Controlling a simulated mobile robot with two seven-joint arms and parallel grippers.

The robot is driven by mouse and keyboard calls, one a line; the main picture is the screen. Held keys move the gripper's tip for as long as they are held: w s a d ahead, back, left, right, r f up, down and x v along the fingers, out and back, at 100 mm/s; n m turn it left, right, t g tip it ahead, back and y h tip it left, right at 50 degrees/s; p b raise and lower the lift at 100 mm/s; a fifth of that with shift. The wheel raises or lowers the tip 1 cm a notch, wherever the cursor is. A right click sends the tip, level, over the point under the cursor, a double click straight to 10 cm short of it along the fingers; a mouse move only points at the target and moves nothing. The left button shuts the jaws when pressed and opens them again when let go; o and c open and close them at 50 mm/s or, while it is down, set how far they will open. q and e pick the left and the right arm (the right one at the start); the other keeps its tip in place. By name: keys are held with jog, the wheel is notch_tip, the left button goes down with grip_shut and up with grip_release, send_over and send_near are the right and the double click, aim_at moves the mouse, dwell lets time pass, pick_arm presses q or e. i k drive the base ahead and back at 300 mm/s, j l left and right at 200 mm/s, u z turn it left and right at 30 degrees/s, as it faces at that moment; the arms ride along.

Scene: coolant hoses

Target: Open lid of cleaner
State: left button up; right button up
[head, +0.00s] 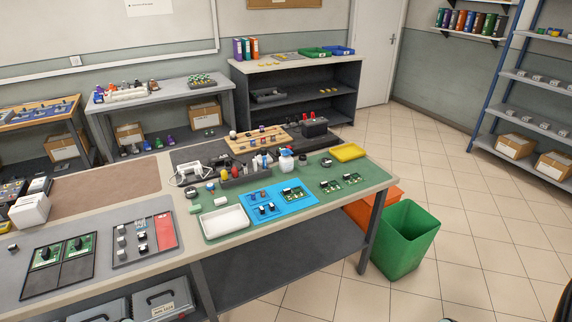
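A small white bottle (286,163) with a blue top (285,150) stands upright at the back of the green mat (345,200) on the workbench. It looks most like the cleaner, but no label can be read from here. The blue top sits on the bottle; whether its lid is open or shut is too small to tell. Neither of my grippers shows in the head view.
A grey holder (246,175) with several small bottles stands left of the white bottle. A yellow tray (347,152) lies to its right. A blue mat (278,205) with circuit boards and a white tray (224,221) lie nearer. A green bin (405,240) stands beside the bench on open floor.

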aim_at(285, 152)
jog(key=l+u, duration=0.1)
jog(key=u, duration=0.3)
jog(key=i+l+u, duration=0.1)
jog(key=u, duration=0.25)
jog(key=l+u, duration=0.1)
jog(key=u, duration=0.3)
jog(key=l+u, duration=0.35)
jog(key=l, duration=0.15)
jog(key=l+u, duration=0.3)
jog(key=l, duration=0.25)
jog(key=l+u, duration=0.1)
jog(key=l, duration=0.45)
jog(key=k+l+u, duration=0.15)
jog(key=l, duration=0.35)
